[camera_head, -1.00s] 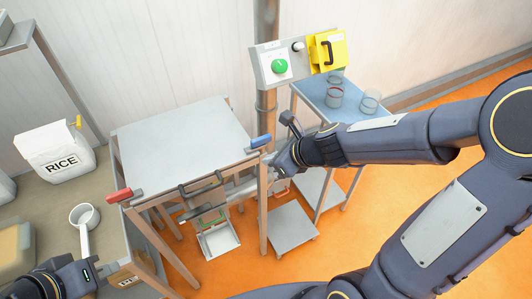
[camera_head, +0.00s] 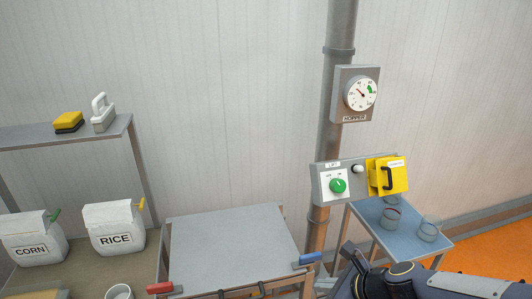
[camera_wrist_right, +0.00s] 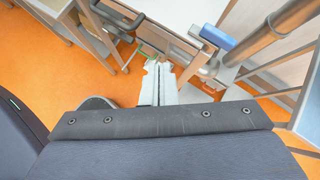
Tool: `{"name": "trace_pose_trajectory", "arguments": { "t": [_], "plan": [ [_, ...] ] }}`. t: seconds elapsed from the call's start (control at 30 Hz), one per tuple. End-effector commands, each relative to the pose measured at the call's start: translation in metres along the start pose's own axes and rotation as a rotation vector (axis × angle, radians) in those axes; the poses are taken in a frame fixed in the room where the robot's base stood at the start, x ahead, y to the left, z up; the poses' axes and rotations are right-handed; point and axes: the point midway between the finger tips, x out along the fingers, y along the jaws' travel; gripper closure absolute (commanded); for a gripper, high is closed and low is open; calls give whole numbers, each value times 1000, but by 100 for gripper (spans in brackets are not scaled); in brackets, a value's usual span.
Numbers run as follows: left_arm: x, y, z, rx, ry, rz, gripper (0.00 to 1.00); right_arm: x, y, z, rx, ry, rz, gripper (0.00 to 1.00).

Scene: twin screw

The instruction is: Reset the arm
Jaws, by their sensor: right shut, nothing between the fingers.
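My right arm enters the head view at the bottom right. Its wrist sits beside the blue-handled front corner of the steel table (camera_head: 235,240), and its fingertips are not clear there. In the right wrist view my right gripper (camera_wrist_right: 160,82) is shut and empty, its pale fingers together. The table's blue handle (camera_wrist_right: 218,37) is beyond the fingers to the right; it also shows in the head view (camera_head: 306,259). The red handle (camera_head: 160,288) is at the table's left front corner. My left gripper is out of view.
The control box with a green knob (camera_head: 338,186) and a yellow cover (camera_head: 388,176) is on the pipe, below a hopper gauge (camera_head: 361,94). RICE (camera_head: 114,231) and CORN (camera_head: 32,240) containers stand at left.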

Motion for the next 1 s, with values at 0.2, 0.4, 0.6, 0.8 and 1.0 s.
{"name": "trace_pose_trajectory", "arguments": {
  "t": [0.2,0.4,0.6,0.8,1.0],
  "plan": [
    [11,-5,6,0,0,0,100,-62,43,-2,-926,-51,36,100],
    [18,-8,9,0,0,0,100,-106,77,-46,-1753,51,115,100],
    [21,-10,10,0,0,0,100,-124,86,-76,-2125,146,208,100],
    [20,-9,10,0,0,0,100,-126,86,-79,-2164,156,224,100],
    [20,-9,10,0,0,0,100,-126,86,-78,-2162,155,222,100]
  ]
}}
